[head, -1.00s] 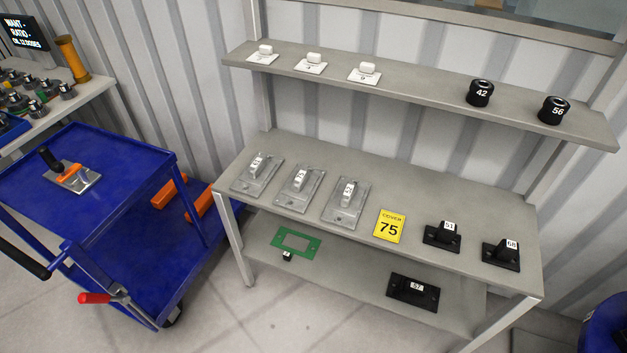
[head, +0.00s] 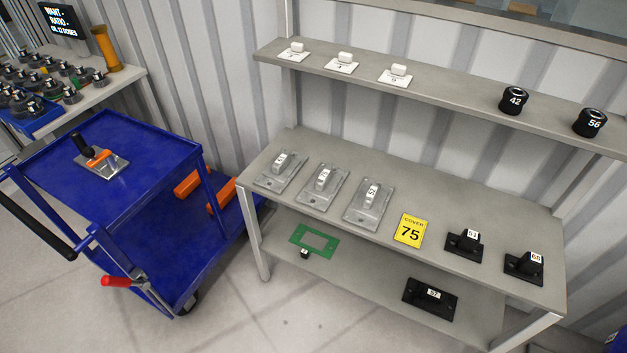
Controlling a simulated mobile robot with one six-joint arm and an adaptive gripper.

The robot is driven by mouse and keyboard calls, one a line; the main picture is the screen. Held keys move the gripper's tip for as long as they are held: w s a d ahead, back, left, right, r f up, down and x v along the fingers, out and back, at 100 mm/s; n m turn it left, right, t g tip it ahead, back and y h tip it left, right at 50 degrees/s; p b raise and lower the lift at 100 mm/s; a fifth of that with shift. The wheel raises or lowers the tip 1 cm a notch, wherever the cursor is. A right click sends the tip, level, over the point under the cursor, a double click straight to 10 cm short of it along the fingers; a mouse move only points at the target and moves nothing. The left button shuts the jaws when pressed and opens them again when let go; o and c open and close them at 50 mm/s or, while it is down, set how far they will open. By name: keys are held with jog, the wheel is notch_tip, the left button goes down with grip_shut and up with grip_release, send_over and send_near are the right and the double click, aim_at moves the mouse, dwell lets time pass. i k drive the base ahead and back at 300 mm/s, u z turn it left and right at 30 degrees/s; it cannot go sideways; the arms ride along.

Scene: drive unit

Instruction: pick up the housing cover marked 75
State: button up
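A yellow card (head: 410,230) reading "COVER 75" lies on the main shelf of the grey rack. To its left, three grey metal covers stand in a row: a left one (head: 281,172), a middle one (head: 322,187) and a right one (head: 369,205). Each is a flat plate with a raised block and a white number label. The labels are too small and tilted to read surely, so I cannot tell which is 75. My gripper is not in view.
Black parts marked 51 (head: 464,244) and 68 (head: 524,267) sit right of the card. The upper shelf (head: 450,92) holds white parts and black knobs. The lower shelf holds a green frame (head: 314,239) and a black part (head: 430,299). A blue trolley (head: 60,165) stands left; floor in front is clear.

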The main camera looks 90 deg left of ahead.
aim_at(323, 187)
jog(key=u, duration=0.05)
jog(key=k, duration=1.75)
jog(key=u, duration=1.95)
jog(key=i, duration=0.5)
jog(key=u, duration=0.1)
